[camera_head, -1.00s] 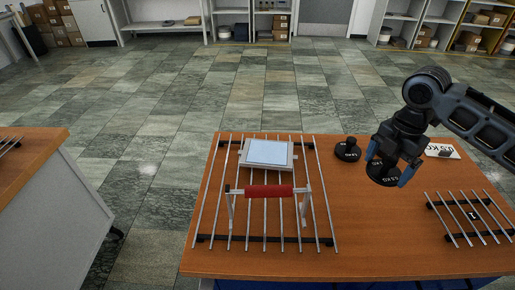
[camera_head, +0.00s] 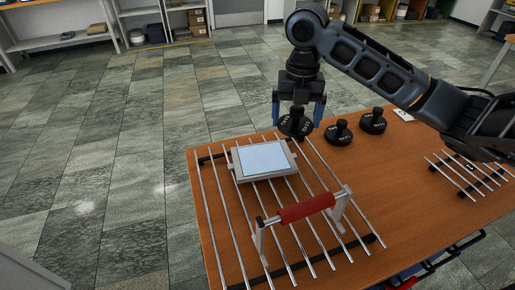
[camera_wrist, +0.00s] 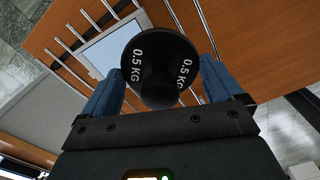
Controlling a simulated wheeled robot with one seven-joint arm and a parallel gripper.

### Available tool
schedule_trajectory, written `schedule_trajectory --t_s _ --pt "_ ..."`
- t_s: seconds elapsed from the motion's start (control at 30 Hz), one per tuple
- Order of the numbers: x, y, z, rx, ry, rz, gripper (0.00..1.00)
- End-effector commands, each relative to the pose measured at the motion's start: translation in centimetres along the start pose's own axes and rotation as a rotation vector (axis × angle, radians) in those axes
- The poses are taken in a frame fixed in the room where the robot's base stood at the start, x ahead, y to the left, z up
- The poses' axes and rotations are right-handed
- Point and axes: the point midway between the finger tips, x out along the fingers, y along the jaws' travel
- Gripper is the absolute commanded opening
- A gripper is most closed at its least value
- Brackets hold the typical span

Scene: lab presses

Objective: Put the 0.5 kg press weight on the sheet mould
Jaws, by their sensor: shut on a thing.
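My gripper (camera_head: 297,108) is shut on the black 0.5 kg press weight (camera_head: 295,125). In the wrist view the weight (camera_wrist: 160,55) shows its "0.5 KG" labels between the blue fingers. The sheet mould (camera_head: 264,160), a pale frame with a light blue face, lies on the left rod rack. In the head view the held weight appears just beyond the mould's far right corner; its exact height above the rack is hard to tell. In the wrist view the mould (camera_wrist: 102,50) shows behind the weight, to the left, partly hidden by it.
A bar with a red grip (camera_head: 306,208) stands across the near part of the rod rack (camera_head: 213,215). Two more black weights (camera_head: 338,133) (camera_head: 373,121) stand right of the rack. A smaller rack (camera_head: 468,176) lies farther right on the wooden table (camera_head: 400,185).

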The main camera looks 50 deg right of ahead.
Motion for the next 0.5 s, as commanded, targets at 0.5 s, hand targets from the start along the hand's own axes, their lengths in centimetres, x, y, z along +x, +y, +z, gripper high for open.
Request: schedule_trajectory --t_s 0.5 --pt "4.7 7.7 -2.4 0.001 0.0 0.001 0.41"
